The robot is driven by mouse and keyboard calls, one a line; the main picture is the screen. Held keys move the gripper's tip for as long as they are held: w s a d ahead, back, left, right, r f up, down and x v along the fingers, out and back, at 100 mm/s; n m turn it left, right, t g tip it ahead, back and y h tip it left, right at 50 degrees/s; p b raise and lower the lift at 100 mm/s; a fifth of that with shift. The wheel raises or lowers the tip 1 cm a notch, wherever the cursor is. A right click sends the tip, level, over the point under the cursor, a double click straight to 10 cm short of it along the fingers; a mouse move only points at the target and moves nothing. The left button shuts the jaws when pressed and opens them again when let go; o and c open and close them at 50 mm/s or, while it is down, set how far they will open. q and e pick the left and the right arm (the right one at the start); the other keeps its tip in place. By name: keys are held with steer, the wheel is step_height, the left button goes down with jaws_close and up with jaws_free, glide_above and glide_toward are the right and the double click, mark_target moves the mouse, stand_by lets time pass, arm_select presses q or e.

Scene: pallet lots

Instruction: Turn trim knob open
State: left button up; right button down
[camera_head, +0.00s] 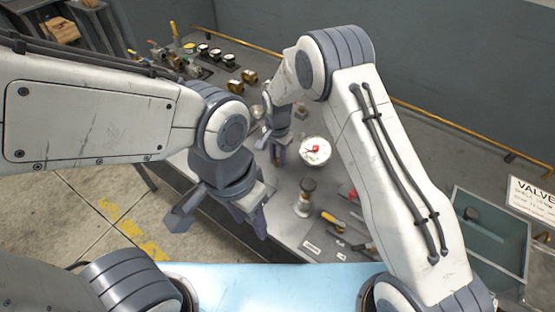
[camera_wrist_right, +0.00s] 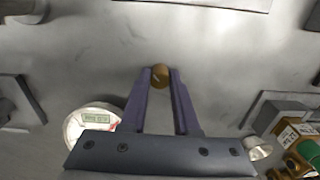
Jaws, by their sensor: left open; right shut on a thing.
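A small round brass knob (camera_wrist_right: 160,76), which I take for the trim knob, shows between the fingertips of my right gripper (camera_head: 278,156) in the right wrist view. That gripper is shut on it, with one purple finger at each side. In the head view the knob is hidden behind the gripper and arm. How far the knob is turned cannot be told. My left gripper (camera_head: 221,222) is open and empty, over the bench's front edge and the floor. A white round gauge (camera_head: 315,151) with a red mark stands right of my right gripper.
Several dials (camera_head: 216,54) and brass fittings (camera_head: 235,87) are at the back. A yellow rail (camera_head: 440,122) runs along the back.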

steer(key=n+b, duration=0.1)
steer(key=n, duration=0.5)
steer(key=shift+w, duration=0.1)
steer(key=n+b, duration=0.1)
steer(key=n, duration=0.6)
steer(key=shift+n+b, duration=0.3)
steer(key=shift+n, duration=0.1)
steer(key=n, duration=0.7)
steer(key=shift+r+b, duration=0.1)
steer(key=shift+b, duration=0.2)
steer(key=n, duration=0.6)
steer(key=shift+a, duration=0.1)
steer(key=shift+n, duration=0.4)
steer(key=c, duration=0.6)
jaws_free()
steer(key=shift+c, duration=0.2)
